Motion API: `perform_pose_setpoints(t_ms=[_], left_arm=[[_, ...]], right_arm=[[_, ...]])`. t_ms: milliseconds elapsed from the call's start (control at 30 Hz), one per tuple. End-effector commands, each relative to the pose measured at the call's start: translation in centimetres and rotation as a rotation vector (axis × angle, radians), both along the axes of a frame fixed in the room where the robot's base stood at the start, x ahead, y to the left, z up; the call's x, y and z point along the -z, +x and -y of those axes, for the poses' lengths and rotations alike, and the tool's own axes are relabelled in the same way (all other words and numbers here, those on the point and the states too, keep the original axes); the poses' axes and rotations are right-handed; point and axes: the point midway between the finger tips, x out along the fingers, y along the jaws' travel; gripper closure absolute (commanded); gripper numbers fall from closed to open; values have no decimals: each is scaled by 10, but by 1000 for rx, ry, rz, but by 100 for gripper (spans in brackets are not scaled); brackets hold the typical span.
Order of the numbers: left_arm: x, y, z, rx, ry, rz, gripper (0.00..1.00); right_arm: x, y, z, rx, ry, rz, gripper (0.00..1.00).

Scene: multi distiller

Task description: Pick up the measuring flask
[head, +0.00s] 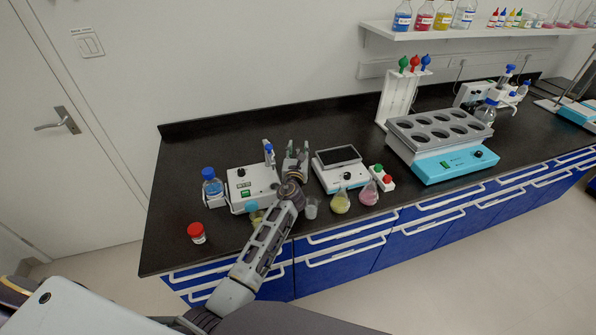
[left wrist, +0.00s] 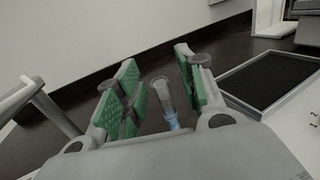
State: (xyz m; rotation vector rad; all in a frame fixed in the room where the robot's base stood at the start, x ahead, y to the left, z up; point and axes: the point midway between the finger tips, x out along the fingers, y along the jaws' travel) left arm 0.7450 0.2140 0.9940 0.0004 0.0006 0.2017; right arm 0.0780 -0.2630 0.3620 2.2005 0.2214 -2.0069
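A slim clear glass neck with pale blue below it, which looks like the measuring flask (left wrist: 164,98), stands between the fingers of my left gripper in the left wrist view. My left gripper (left wrist: 156,75) is open, with green pads on both sides of the neck and gaps showing. The flask's lower part is hidden behind the gripper body. In the head view my left gripper (head: 296,152) is over the bench, between two white devices, and I cannot make out the flask there. My right gripper is not in view.
A white stirrer device (head: 250,189) stands left of the gripper and a balance (head: 340,168) right. A beaker (head: 311,209), yellow flask (head: 340,202) and pink flask (head: 368,194) stand near the front edge. A blue bottle (head: 211,184) and red-capped jar (head: 196,233) are left.

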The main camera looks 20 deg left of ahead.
Motion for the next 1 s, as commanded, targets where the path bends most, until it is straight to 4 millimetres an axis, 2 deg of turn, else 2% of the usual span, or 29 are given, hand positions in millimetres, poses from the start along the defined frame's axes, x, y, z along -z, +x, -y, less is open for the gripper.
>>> perform_pose_setpoints(t_ms=[333, 633, 1000], left_arm=[[0, 0, 0, 0, 0, 0, 61], [0, 0, 0, 0, 0, 0, 99], [-1, 0, 0, 0, 0, 1, 100]], right_arm=[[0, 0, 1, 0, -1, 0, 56], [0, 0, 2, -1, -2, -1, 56], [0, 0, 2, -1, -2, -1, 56]])
